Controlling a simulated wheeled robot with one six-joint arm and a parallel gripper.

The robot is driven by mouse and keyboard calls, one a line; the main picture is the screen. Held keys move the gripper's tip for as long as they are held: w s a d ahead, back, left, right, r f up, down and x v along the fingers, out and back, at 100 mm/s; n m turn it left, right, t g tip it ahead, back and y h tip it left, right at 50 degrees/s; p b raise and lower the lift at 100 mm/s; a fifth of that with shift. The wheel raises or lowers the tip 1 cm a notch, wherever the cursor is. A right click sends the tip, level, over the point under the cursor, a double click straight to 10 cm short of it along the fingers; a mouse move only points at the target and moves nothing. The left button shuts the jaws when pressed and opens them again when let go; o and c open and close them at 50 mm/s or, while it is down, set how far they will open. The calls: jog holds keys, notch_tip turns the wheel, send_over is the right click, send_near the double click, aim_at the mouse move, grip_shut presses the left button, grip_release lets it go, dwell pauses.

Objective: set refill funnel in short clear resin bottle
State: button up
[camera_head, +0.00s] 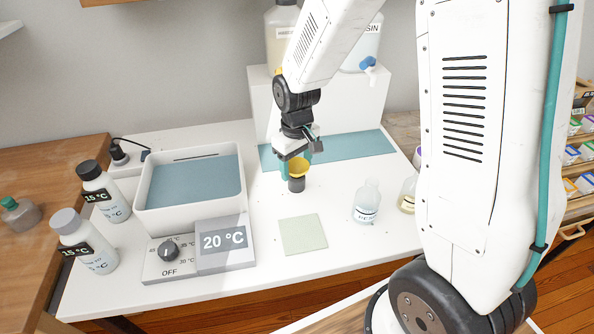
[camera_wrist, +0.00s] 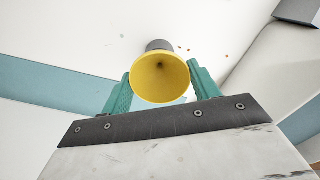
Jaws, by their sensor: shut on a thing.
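The yellow refill funnel (camera_head: 299,168) is between the teal fingers of my gripper (camera_head: 294,160), which is shut on it. In the wrist view the funnel's wide mouth (camera_wrist: 160,78) faces the camera between the fingertips (camera_wrist: 160,85). A dark grey cylinder (camera_head: 296,184) is directly under the funnel; it also shows behind the funnel in the wrist view (camera_wrist: 159,45). I cannot tell whether the funnel still rests in it. The short clear resin bottle (camera_head: 367,203) stands upright on the white table, right of my gripper, apart from it. Its mouth looks uncovered.
An amber-filled bottle (camera_head: 407,197) stands right of the clear one, partly hidden by my arm. A pale green mat (camera_head: 303,235) lies in front. A water bath (camera_head: 190,209) with a 20 °C display is at left, beside two white bottles (camera_head: 105,190) (camera_head: 85,243). A white stand (camera_head: 262,100) is behind.

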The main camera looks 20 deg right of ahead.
jog(key=shift+r, duration=2.7)
